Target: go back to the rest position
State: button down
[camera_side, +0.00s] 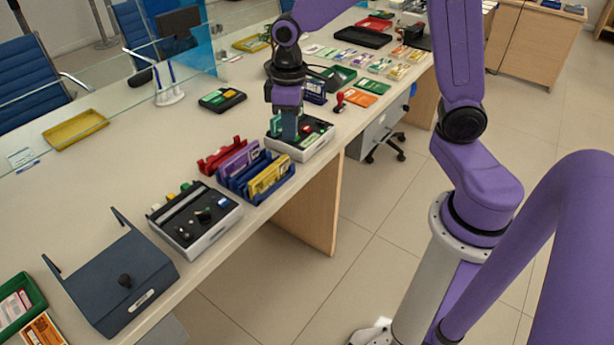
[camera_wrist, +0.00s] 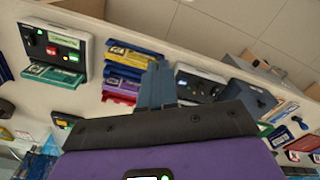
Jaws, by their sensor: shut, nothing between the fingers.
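My gripper (camera_side: 290,128) hangs at the end of the purple arm, pointing down over the counter (camera_side: 120,145). It is shut and empty, close to a grey-and-black device (camera_side: 312,142) with green parts. I cannot tell from the side view whether the fingertips touch that device. In the wrist view my gripper (camera_wrist: 157,72) shows as blue-grey fingers held together, with the counter's devices beyond it.
Red, purple and yellow cassettes (camera_side: 238,160) stand in and beside a blue holder (camera_side: 263,188). A black-topped device (camera_side: 198,220) and a dark blue box (camera_side: 120,275) stand nearer. A yellow tray (camera_side: 76,130) lies at the left. Clear glass panels run along the far side.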

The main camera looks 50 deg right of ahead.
jog(key=s+r+n, duration=0.2)
jog(key=s+n, duration=0.4)
jog(key=s, duration=1.6)
jog(key=shift+s+a+n, duration=0.3)
jog(key=shift+s, duration=0.05)
